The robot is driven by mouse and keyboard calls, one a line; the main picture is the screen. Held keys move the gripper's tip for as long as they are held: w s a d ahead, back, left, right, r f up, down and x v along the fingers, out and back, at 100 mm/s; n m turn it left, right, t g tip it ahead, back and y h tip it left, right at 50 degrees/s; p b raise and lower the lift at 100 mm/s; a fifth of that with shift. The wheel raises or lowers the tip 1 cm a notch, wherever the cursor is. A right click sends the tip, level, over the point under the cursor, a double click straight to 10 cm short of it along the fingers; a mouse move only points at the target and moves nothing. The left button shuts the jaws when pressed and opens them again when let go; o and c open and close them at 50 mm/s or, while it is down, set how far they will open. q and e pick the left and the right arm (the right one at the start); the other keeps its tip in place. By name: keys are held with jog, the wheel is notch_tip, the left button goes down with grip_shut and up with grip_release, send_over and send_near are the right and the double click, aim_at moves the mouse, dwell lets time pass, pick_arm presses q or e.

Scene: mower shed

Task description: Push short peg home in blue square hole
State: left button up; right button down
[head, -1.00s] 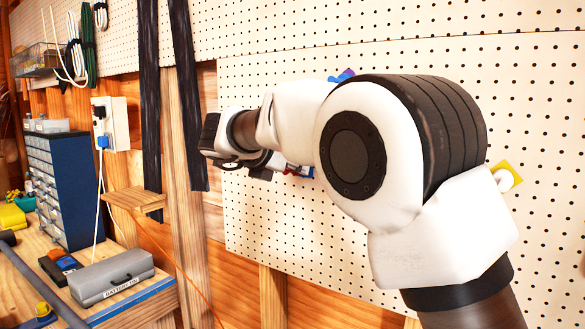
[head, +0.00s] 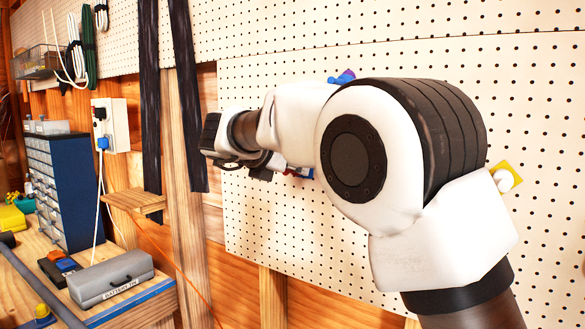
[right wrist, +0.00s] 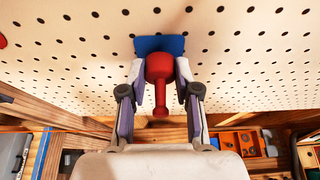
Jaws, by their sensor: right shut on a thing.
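A red peg (right wrist: 159,68) with a wide body and a thinner stem toward the camera is between the fingers of my right gripper (right wrist: 160,75), which is shut on it. The peg's far end meets or lies just in front of a blue plate (right wrist: 146,44) on the pegboard. The square hole is hidden behind the peg, and I cannot tell how deep the peg sits. In the head view the gripper (head: 276,168) is at the pegboard, partly hidden by my arm. Only a little of the blue plate (head: 307,173) shows there. My left gripper is not in view.
The pegboard (head: 270,230) also bears a blue-purple piece (head: 342,77) above my arm and a yellow plate (head: 513,167) with a white knob at the right. A workbench with a grey battery case (head: 110,275) and a blue drawer cabinet (head: 85,190) stands at the left.

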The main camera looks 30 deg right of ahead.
jog(key=shift+w+d, duration=0.2)
jog(key=shift+d, duration=0.3)
jog(key=c, duration=0.7)
grip_release()
jog(key=shift+c, duration=0.2)
jog(key=v, duration=1.2)
